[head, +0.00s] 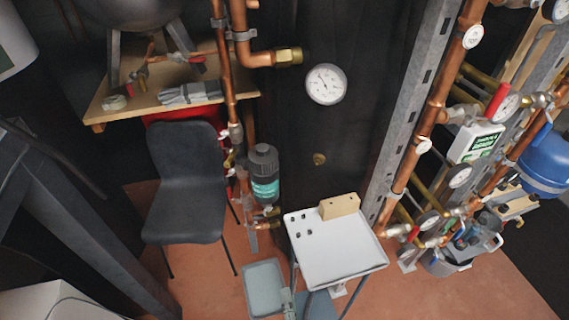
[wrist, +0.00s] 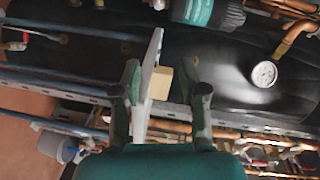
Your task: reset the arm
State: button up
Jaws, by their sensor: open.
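My gripper (wrist: 162,82) shows in the wrist view with its two dark fingers apart, so it is open. A white tray or panel (wrist: 150,75), seen nearly edge-on, and a tan block (wrist: 161,84) appear between the fingers in that view. I cannot tell how far they are from the fingers; nothing looks clamped. In the head view the white tray (head: 335,255) stands low at the centre, with the tan block (head: 339,206) at its far edge. I cannot clearly make out my gripper in the head view.
Copper pipes with gauges (head: 459,176) and a metal rail (head: 415,90) run along the right. A black tank with a dial gauge (head: 326,84) stands behind the tray. A dark chair (head: 185,190) and a wooden shelf (head: 110,105) are at left. Some reddish floor (head: 480,285) is bare at lower right.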

jog(key=s+d+r+n+t+h, duration=0.1)
jog(key=s+d+r+n, duration=0.2)
jog(key=s+d, duration=0.3)
jog(key=s+d+r+n, duration=0.2)
jog(key=s+d+n, duration=0.15)
jog(key=d, duration=0.35)
jog(key=s+d+r+n+g+h, duration=0.1)
jog(key=s+d+r+n, duration=0.1)
jog(key=s, duration=0.6)
jog(key=s+d+r+n+g+h, duration=0.1)
jog(key=s+r+n, duration=0.3)
jog(key=s, duration=0.4)
jog(key=shift+d+r+n+g, duration=0.25)
jog(key=shift+d+n+g, duration=0.15)
jog(key=shift+d+n, duration=0.4)
